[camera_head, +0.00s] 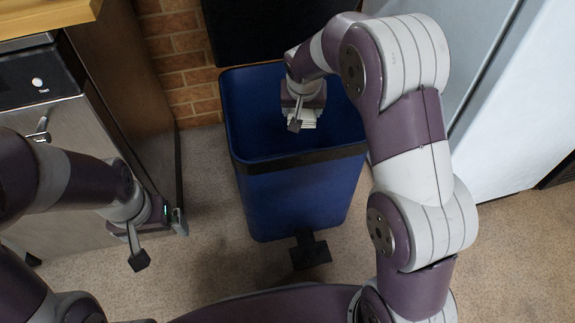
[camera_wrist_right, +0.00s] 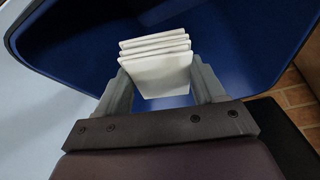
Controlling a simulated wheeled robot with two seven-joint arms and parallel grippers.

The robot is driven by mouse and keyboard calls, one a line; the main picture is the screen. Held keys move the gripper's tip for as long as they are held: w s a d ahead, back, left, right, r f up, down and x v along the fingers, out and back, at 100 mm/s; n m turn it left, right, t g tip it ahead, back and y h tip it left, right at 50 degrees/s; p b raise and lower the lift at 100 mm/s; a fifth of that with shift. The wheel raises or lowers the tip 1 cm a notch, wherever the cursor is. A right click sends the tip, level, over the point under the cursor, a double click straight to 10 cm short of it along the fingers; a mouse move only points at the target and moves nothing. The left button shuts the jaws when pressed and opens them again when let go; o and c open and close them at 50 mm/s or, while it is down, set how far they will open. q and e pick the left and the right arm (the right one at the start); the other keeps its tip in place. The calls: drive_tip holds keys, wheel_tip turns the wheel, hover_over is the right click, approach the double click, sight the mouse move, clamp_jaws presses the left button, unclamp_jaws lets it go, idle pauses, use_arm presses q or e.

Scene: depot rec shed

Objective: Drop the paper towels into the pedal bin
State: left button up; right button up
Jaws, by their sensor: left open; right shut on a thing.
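The pedal bin (camera_head: 292,200) is dark blue with a black band round its rim and a black pedal (camera_head: 310,251) at its foot. It stands open on the floor. My right gripper (camera_head: 297,122) reaches into the bin's mouth. It is shut on the paper towels (camera_head: 303,117), a small white folded stack. In the right wrist view the paper towels (camera_wrist_right: 157,70) sit between both fingers, with the blue inside of the bin (camera_wrist_right: 235,50) around and below them. My left gripper (camera_head: 160,238) is open and empty, low at the left beside the steel appliance. One of its fingers shows clearly.
A steel appliance (camera_head: 75,140) with a black control panel stands at the left under a wooden top. A brick wall (camera_head: 180,60) and the bin's raised black lid (camera_head: 265,30) are behind. A pale cabinet (camera_head: 510,120) stands at the right. Carpet is clear around the bin's front.

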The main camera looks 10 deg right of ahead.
wheel_tip(320, 180, down, 2)
drive_tip(key=shift+f+b, duration=0.1)
drive_tip(key=shift+b, duration=0.3)
use_arm(q)
drive_tip(key=shift+f, duration=0.9)
use_arm(e)
drive_tip(key=shift+r, duration=0.2)
drive_tip(key=o, duration=1)
use_arm(q)
drive_tip(key=shift+r, duration=0.1)
wheel_tip(320, 180, up, 6)
drive_tip(key=p, duration=0.6)
drive_tip(key=shift+r+p, duration=0.15)
drive_tip(key=shift+p, duration=0.2)
use_arm(e)
drive_tip(key=v, duration=1.2)
drive_tip(key=shift+s+r, duration=0.2)
drive_tip(key=shift+s, duration=0.05)
